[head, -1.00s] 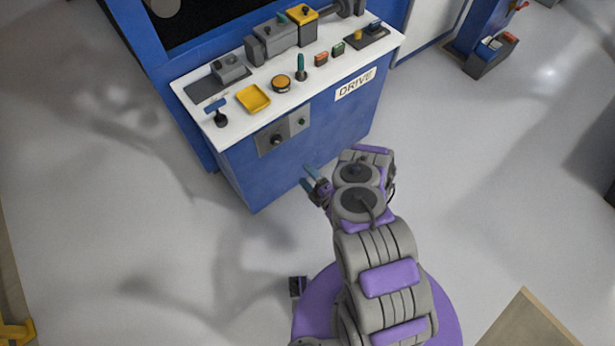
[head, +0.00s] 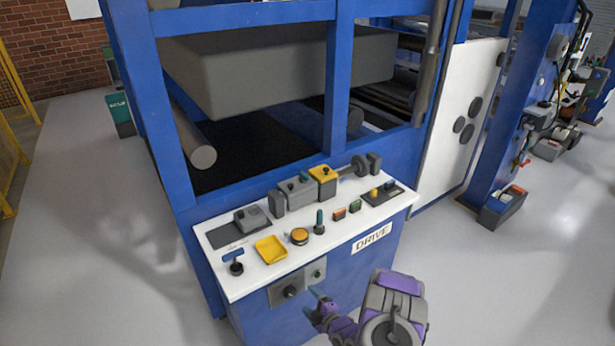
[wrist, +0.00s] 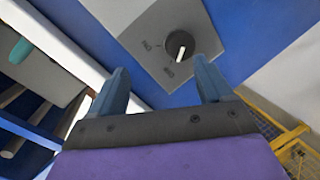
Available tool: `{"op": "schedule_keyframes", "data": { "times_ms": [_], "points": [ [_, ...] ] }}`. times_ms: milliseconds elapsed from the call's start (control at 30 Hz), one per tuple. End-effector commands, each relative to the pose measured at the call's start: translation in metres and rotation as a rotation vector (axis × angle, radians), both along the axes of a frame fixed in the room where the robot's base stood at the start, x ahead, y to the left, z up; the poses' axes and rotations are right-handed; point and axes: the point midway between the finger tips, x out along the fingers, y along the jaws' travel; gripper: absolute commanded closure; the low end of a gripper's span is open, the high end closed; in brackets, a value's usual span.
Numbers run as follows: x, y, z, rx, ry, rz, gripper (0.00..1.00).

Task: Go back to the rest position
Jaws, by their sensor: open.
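My gripper (head: 314,303) is in front of the blue DRIVE console (head: 352,290), close to the grey switch plate (head: 285,292) on its front. In the wrist view my gripper (wrist: 163,82) has its two blue-grey fingers apart with nothing between them. Beyond the fingertips is a black rotary knob (wrist: 180,45) with a white pointer line, on the grey plate (wrist: 150,35). The knob also shows in the head view (head: 290,292). I see a gap between the fingertips and the knob.
The console's white top (head: 260,268) carries a yellow tray (head: 271,249), an orange button (head: 299,236), a green lever (head: 319,222) and other controls. A blue machine frame (head: 339,90) with a grey roller (head: 202,156) stands behind. The floor (head: 110,270) at left is clear.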

Motion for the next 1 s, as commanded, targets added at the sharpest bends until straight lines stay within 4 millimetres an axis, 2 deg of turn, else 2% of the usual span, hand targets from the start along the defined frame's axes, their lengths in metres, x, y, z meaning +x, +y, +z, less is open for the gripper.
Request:
{"op": "schedule_keyframes", "data": {
  "times_ms": [33, 200, 300, 500, 667, 767, 1000],
  "points": [
    [0.009, 0.001, 0.013, 0.001, 0.031, -0.008, 0.20],
    [0.028, 0.002, 0.047, 0.002, 0.162, -0.049, 0.20],
    [0.034, 0.000, 0.068, 0.003, 0.240, -0.080, 0.20],
    [0.033, -0.010, 0.112, 0.000, 0.402, -0.158, 0.20],
    [0.023, -0.022, 0.149, 0.001, 0.524, -0.238, 0.20],
    [0.010, -0.031, 0.172, 0.001, 0.603, -0.295, 0.20],
    [-0.032, -0.056, 0.227, 0.008, 0.782, -0.457, 0.20]
  ]
}}
